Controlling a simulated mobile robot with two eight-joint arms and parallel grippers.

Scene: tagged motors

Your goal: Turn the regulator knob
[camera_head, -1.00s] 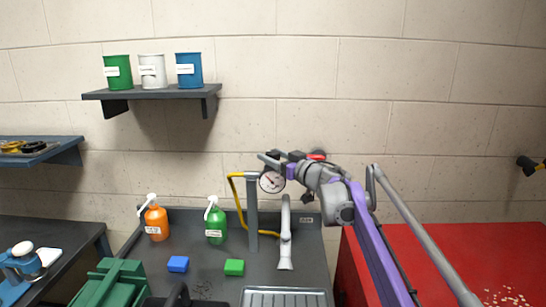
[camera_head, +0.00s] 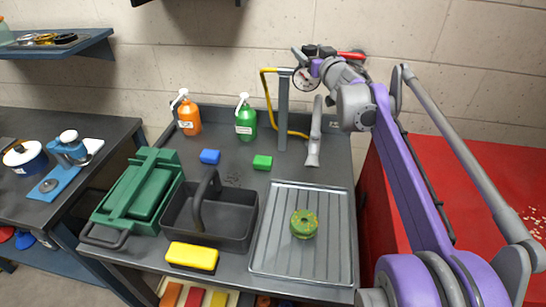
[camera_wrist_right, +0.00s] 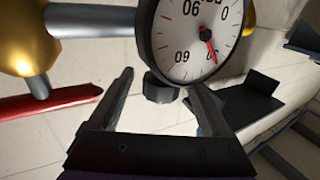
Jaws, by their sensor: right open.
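The regulator's round white gauge (camera_head: 306,77) stands at the top of a grey post by the wall. In the right wrist view the gauge (camera_wrist_right: 197,40) shows large, with a red needle. A short dark knob-like piece (camera_wrist_right: 160,91) shows just below the gauge's rim. My right gripper (camera_head: 313,66) is at the gauge in the head view. In the right wrist view its two fingers (camera_wrist_right: 160,84) are apart, one on each side of the dark piece. I cannot tell whether they touch it. My left gripper is out of view.
A brass body (camera_wrist_right: 25,40) and red bar (camera_wrist_right: 50,101) are left of the fingers. Below stand an orange bottle (camera_head: 188,115), a green bottle (camera_head: 246,120), a black caddy (camera_head: 180,207) and a metal tray (camera_head: 272,255). A red surface (camera_head: 460,165) is at right.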

